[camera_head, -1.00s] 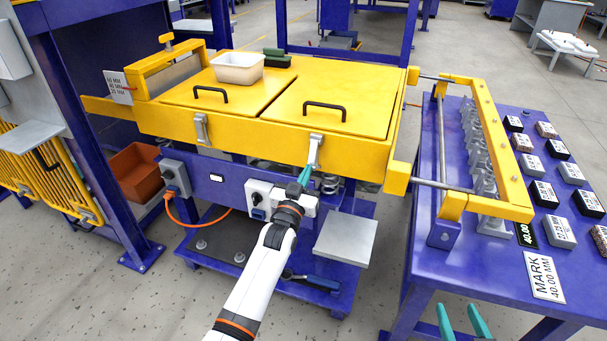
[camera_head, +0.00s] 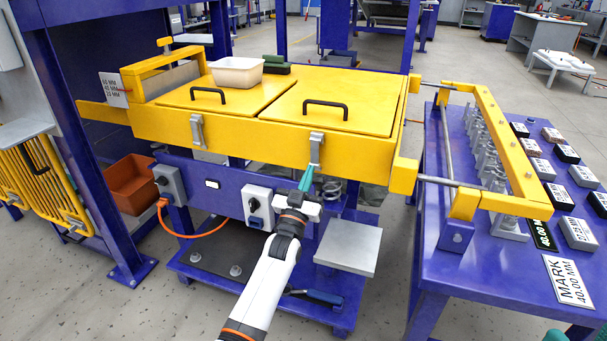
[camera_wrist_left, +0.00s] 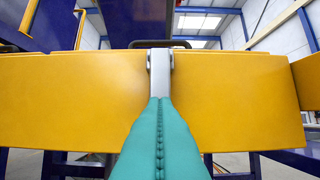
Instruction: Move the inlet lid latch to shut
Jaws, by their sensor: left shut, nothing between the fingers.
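The yellow machine box has two lids with black handles and a grey latch on the front below each. The right latch (camera_head: 316,148) hangs nearly upright against the yellow front. The left latch (camera_head: 197,131) also lies along the front. I cannot tell from any label which lid is the inlet lid. My left gripper (camera_head: 307,172) is shut and empty, its teal tips at the lower end of the right latch. In the left wrist view the latch (camera_wrist_left: 160,72) rises straight above the fingertips (camera_wrist_left: 160,99); contact is unclear. My right gripper (camera_head: 576,337) barely shows at the bottom right, fingers apart.
A white tray (camera_head: 237,73) and a green block (camera_head: 264,65) sit on top of the box. Below the latch are a switch box (camera_head: 256,206) and a spring. A blue table (camera_head: 470,268) with a yellow frame and several blocks stands at the right.

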